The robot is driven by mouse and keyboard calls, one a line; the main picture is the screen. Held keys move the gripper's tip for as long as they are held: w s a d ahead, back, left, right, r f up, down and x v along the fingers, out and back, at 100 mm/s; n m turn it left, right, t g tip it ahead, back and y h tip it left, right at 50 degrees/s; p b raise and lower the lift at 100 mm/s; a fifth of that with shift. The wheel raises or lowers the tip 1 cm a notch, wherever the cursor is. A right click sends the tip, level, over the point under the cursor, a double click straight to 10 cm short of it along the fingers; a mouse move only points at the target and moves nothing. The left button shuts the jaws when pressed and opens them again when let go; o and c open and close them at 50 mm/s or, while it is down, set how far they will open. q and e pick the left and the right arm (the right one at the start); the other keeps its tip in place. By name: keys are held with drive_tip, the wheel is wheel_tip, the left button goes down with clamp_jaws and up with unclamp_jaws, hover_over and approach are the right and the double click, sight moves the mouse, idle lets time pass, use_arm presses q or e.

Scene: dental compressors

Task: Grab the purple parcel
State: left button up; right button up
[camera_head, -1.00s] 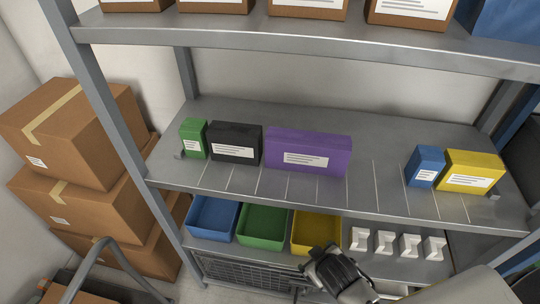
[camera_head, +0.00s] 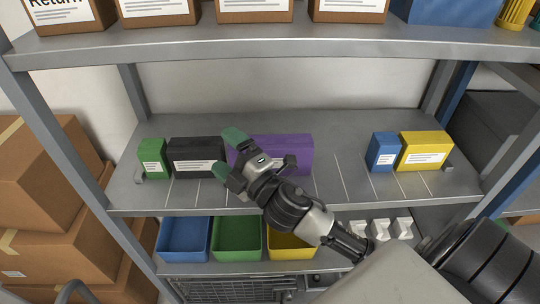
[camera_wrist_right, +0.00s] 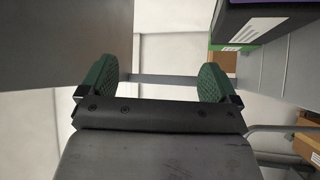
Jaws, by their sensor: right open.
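The purple parcel (camera_head: 301,158) stands on the middle shelf, right of the black box. My right gripper (camera_head: 229,154) is in front of the parcel's left part in the head view, hiding much of its front and label. Its green fingertips are apart with nothing between them. In the right wrist view the open fingers (camera_wrist_right: 154,84) frame a pale wall, and a sliver of purple (camera_wrist_right: 285,5) shows at the top right, to the side of the fingers. My left gripper is not in view.
A black box (camera_head: 196,158) and a green box (camera_head: 152,158) stand left of the parcel. Blue (camera_head: 382,152) and yellow (camera_head: 425,151) boxes stand to the right, past a bare shelf stretch. The upper shelf (camera_head: 240,42) overhangs. Colored bins (camera_head: 184,240) sit below.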

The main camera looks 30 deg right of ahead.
drive_tip(key=w+a+r+n+g+y, duration=0.1)
drive_tip(key=a+r+n+g+y, duration=0.3)
drive_tip(key=n+y, duration=0.7)
drive_tip(key=n+g+h, duration=1.2)
drive_tip(key=n+g, duration=0.1)
drive_tip(key=n, duration=0.6)
hover_over(273, 141)
drive_tip(key=s+d, duration=0.2)
drive_tip(key=f, duration=0.4)
drive_tip(key=shift+w+a+f, duration=0.15)
drive_tip(key=shift+a+f, duration=0.05)
drive_tip(key=shift+d+f+h, duration=0.1)
drive_tip(key=shift+d+h, duration=0.15)
drive_tip(key=shift+h, duration=0.05)
drive_tip(key=shift+g, duration=0.3)
drive_tip(key=p+x, duration=0.1)
drive_tip(key=x, duration=0.3)
drive_tip(key=p+x, duration=0.1)
drive_tip(key=x, duration=0.1)
drive_tip(key=shift+w+a+p, duration=0.25)
drive_tip(key=shift+w+p, duration=0.05)
drive_tip(key=shift+p, duration=0.05)
drive_tip(key=shift+w+a+f, duration=0.1)
drive_tip(key=shift+f, duration=0.35)
drive_tip(key=c, duration=1.2)
drive_tip(key=shift+r, duration=0.1)
drive_tip(key=shift+c, duration=0.4)
